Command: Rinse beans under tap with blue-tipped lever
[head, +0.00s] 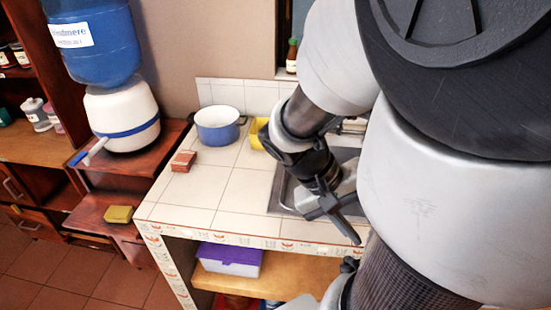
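A white water dispenser (122,118) with a blue band and a blue bottle (100,60) on top stands on a wooden stand at the left. Its spout or lever (95,150) points down-left and ends in a blue tip (77,158). A blue pot (218,137) with a pale inside stands on the tiled counter. I cannot make out any beans; the pot's contents are not clear. My gripper (338,226) is over the front of the sink, to the right of the pot and far from the lever. I cannot tell whether its fingers are apart or closed.
A small reddish block (183,161) lies near the pot on the counter (190,190). A yellow item (257,133) is partly behind my arm. The sink (285,195) is partly hidden by my arm. A purple-lidded box (230,260) is on the shelf below. The counter's left front is clear.

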